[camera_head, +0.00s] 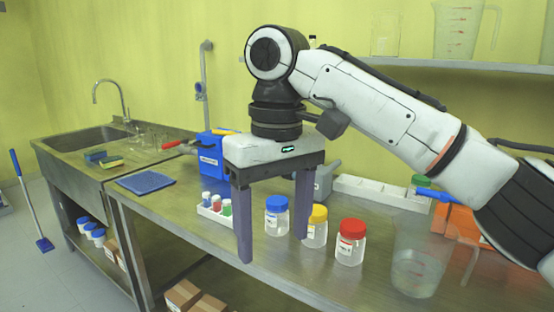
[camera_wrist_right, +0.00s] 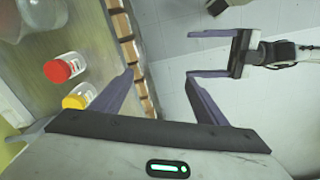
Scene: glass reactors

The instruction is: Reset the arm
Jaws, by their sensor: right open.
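My right gripper (camera_head: 273,245) hangs fingers down over the front part of the steel bench in the head view. Its two purple fingers are wide apart with nothing between them. In the right wrist view its fingertips (camera_wrist_right: 160,75) are apart over the bench edge and floor. My left gripper (camera_wrist_right: 207,54) shows at the upper right of the right wrist view, its purple fingers apart and empty. It does not show in the head view.
Jars with blue (camera_head: 277,215), yellow (camera_head: 316,228) and red (camera_head: 350,242) lids stand behind and right of the right gripper. A clear beaker (camera_head: 416,258) stands farther right. A small vial rack (camera_head: 214,210) is to the left. The sink (camera_head: 90,138) is far left.

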